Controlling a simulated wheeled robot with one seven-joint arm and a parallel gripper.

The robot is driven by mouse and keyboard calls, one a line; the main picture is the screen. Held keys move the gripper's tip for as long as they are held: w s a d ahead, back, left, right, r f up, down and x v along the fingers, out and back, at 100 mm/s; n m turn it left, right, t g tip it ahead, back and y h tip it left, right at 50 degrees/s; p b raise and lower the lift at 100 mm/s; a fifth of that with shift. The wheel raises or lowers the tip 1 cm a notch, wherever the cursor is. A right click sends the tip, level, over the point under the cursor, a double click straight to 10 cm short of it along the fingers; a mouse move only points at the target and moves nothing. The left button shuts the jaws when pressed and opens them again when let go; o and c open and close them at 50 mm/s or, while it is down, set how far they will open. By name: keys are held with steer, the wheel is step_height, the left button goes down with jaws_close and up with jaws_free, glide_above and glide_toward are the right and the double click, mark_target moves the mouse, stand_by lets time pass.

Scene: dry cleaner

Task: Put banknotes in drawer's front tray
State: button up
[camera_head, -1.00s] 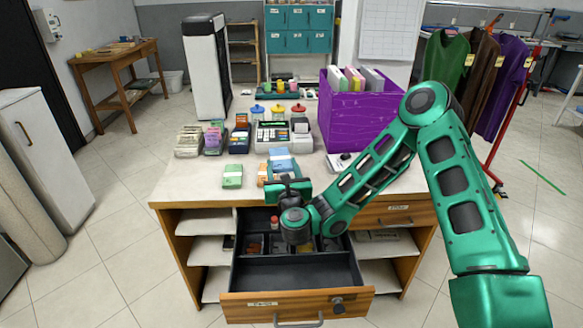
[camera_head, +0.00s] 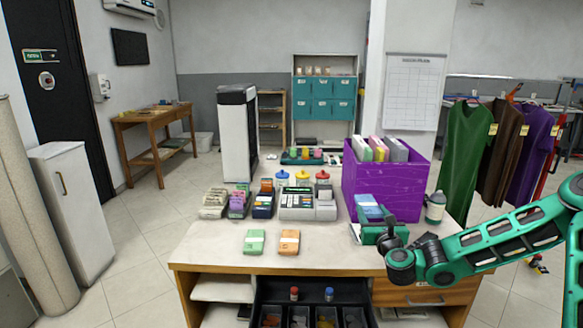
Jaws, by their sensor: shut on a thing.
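My gripper (camera_head: 374,221) is at the right of the counter, in front of the purple crate, shut on a blue banknote bundle (camera_head: 367,206). The bundle points away from me and looks raised above the counter. A green banknote bundle (camera_head: 254,241) and an orange banknote bundle (camera_head: 289,242) lie side by side on the counter to the left of my gripper. The open drawer (camera_head: 262,294) is at the bottom edge. Its back compartments show, holding small items. Its front tray is cut off below the picture.
The purple crate (camera_head: 386,187) with folders stands behind my gripper. The counter's front left (camera_head: 205,246) is clear.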

steer(key=d, duration=0.3)
steer(key=shift+d, duration=0.2)
steer(key=shift+a, duration=0.15)
steer(key=s+a+f+h, duration=0.1)
steer(key=s+a+f, duration=0.15)
steer(key=a, duration=0.85)
steer(key=s+a+f, duration=0.1)
steer(key=s+a, duration=0.3)
steer(key=a, duration=0.7)
glide_above(340, 253)
steer(key=shift+m, duration=0.3)
step_height(340, 253, down, 7)
steer(key=shift+f, duration=2.1)
